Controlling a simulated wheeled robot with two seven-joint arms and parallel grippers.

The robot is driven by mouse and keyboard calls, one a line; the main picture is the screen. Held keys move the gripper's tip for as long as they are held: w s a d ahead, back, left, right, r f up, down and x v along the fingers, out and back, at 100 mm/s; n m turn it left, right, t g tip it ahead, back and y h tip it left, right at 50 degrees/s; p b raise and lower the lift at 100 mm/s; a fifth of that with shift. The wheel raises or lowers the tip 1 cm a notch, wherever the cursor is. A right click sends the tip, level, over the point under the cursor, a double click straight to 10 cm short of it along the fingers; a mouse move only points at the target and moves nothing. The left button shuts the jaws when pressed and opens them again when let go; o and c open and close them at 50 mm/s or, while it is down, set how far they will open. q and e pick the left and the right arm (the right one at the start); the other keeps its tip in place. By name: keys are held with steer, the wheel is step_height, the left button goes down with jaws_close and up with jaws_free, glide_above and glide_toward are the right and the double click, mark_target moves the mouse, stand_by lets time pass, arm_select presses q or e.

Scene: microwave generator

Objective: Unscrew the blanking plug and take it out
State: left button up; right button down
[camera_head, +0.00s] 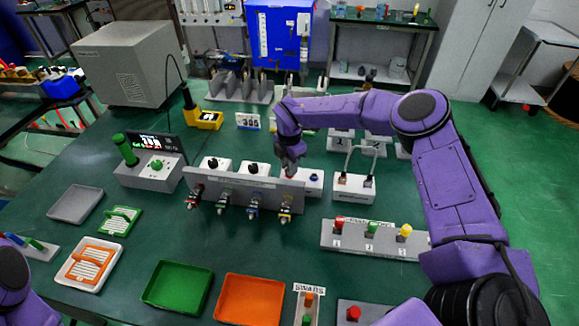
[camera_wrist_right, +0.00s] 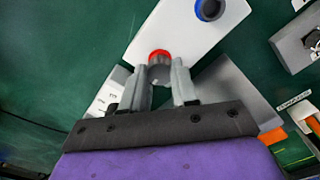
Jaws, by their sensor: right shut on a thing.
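A white block (camera_head: 313,187) stands at the middle of the bench behind a grey upright panel. In the right wrist view the block (camera_wrist_right: 190,35) has a blue-ringed round port (camera_wrist_right: 209,9) and a red-ringed one (camera_wrist_right: 159,53). A grey round piece, which looks like the blanking plug (camera_wrist_right: 160,73), sits at the red ring between my right fingertips. My right gripper (camera_head: 289,166) points down at the block and is shut on the plug; it also shows in the right wrist view (camera_wrist_right: 163,82). I cannot tell how far the plug is screwed in. My left gripper is out of view.
The grey panel (camera_head: 246,187) with several coloured connectors stands close in front of the gripper. A white box with a handle (camera_head: 354,188) is just right. A button strip (camera_head: 375,240), a green tray (camera_head: 178,287) and an orange tray (camera_head: 250,299) lie nearer the front.

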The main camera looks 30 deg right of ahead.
steer(key=n+b, duration=0.1)
steer(key=n, duration=0.1)
steer(key=shift+s+f+n+b, duration=0.1)
steer(key=shift+f+n+b, duration=0.2)
steer(key=shift+b, duration=0.05)
steer(key=n+b, duration=0.1)
steer(key=n, duration=0.1)
steer(key=shift+r+n, duration=0.1)
steer(key=shift+n, duration=0.3)
steer(key=n+b, duration=0.1)
steer(key=n, duration=0.2)
steer(key=shift+n, duration=0.3)
steer(key=n, duration=1)
steer(key=shift+a+n, duration=0.1)
steer(key=shift+n, duration=0.3)
steer(key=n+p, duration=0.1)
steer(key=n, duration=0.3)
steer(key=shift+s, duration=0.1)
steer(key=shift+n+p, duration=0.35)
steer(key=shift+n, duration=1.55)
